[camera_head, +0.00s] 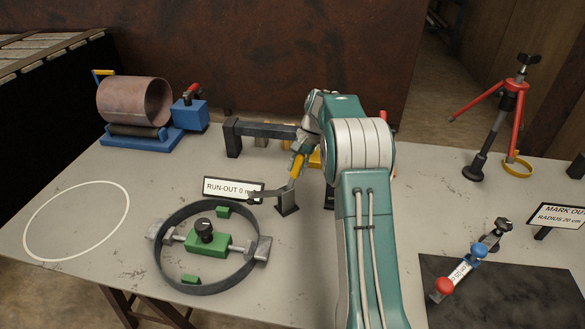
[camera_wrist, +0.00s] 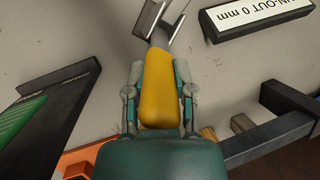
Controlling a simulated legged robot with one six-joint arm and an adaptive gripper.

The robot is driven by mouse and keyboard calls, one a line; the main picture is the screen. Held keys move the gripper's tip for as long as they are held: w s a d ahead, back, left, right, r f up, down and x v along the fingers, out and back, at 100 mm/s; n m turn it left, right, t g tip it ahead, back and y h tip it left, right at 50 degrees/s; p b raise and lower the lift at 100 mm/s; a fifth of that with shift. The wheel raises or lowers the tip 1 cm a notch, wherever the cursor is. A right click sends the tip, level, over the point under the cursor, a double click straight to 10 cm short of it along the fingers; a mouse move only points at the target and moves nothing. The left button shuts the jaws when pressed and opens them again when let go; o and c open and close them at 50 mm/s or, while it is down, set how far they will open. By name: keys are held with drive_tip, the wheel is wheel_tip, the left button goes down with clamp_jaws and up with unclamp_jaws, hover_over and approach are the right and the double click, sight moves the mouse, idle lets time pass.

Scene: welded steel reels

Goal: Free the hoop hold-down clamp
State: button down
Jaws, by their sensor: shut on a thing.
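The hold-down clamp has a dark metal foot (camera_head: 287,208) on the table and a short bar (camera_head: 265,194) pointing left, towards the hoop's far right rim. I cannot tell whether the bar touches the hoop. Its yellow handle (camera_head: 297,167) stands up, tilted. My gripper (camera_head: 304,148) is shut on this handle. The wrist view shows the yellow handle (camera_wrist: 157,85) between both fingers of my gripper (camera_wrist: 157,76), with grey metal beyond it. The dark steel hoop (camera_head: 163,270) lies on the table around a green block (camera_head: 215,244) with a black knob and rod.
A run-out sign (camera_head: 228,189) stands close behind the hoop. A dark bar stand (camera_head: 233,140) is behind my gripper. A roller with a rusty drum (camera_head: 125,98) is at back left, a red tripod (camera_head: 515,85) at back right. A white circle (camera_head: 30,225) marks clear table at left.

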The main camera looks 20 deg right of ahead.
drive_tip(key=shift+d+f, duration=0.1)
drive_tip(key=shift+f, duration=0.05)
drive_tip(key=shift+c, duration=2.2)
unclamp_jaws()
drive_tip(key=v, duration=1.2)
drive_tip(key=shift+d, duration=0.15)
drive_tip(key=shift+w+f, duration=0.1)
drive_tip(key=shift+w, duration=0.05)
